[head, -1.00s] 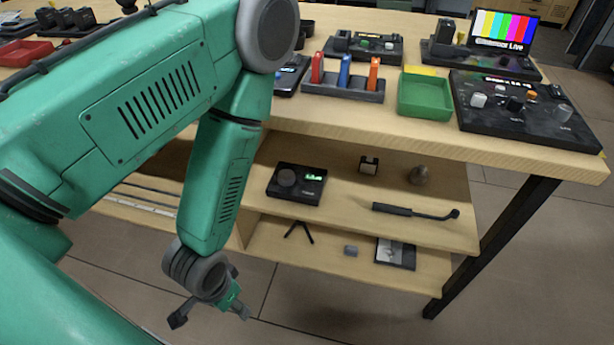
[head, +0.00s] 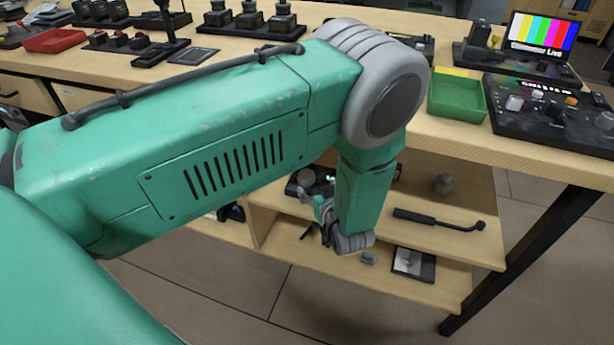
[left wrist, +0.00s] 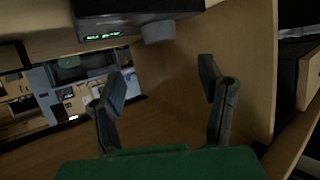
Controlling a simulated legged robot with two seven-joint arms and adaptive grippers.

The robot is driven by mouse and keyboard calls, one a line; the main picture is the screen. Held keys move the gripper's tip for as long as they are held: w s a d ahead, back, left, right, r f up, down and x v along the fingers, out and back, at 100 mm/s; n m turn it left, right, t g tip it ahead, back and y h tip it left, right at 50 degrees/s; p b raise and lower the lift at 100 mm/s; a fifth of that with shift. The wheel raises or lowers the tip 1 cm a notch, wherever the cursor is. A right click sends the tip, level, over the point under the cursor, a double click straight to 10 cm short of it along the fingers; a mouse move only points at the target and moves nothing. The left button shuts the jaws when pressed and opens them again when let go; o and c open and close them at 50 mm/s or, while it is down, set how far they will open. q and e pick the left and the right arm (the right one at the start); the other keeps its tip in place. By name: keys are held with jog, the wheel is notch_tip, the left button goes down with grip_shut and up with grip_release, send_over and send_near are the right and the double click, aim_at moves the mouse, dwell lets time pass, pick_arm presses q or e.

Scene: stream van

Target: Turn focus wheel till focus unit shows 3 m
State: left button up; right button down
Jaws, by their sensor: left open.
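The focus unit (head: 296,187) is a black box with a round grey focus wheel (head: 305,177) and a green lit display. It sits on the upper shelf under the table and is partly hidden by my left arm in the head view. In the left wrist view the unit (left wrist: 110,15) is at the top, with its wheel (left wrist: 158,32) sticking out and its green display (left wrist: 103,36) too small to read. My left gripper (head: 320,205) is open and empty in front of the unit. Its fingers (left wrist: 162,80) are apart, short of the wheel. My right gripper is not in view.
The tabletop above carries a green tray (head: 457,97), a control panel (head: 550,115) and a colour-bar screen (head: 540,38). A black-handled tool (head: 438,219) lies on the upper shelf. The lower shelf holds a dark flat item with a picture (head: 413,264). Shelf panels are close beside my gripper.

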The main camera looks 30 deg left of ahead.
aim_at(307, 175)
pick_arm(q)
jog(key=b+x, duration=0.2)
jog(key=x, duration=0.9)
jog(key=shift+f+b, duration=0.15)
jog(key=shift+b, duration=0.25)
jog(key=c, duration=1.2)
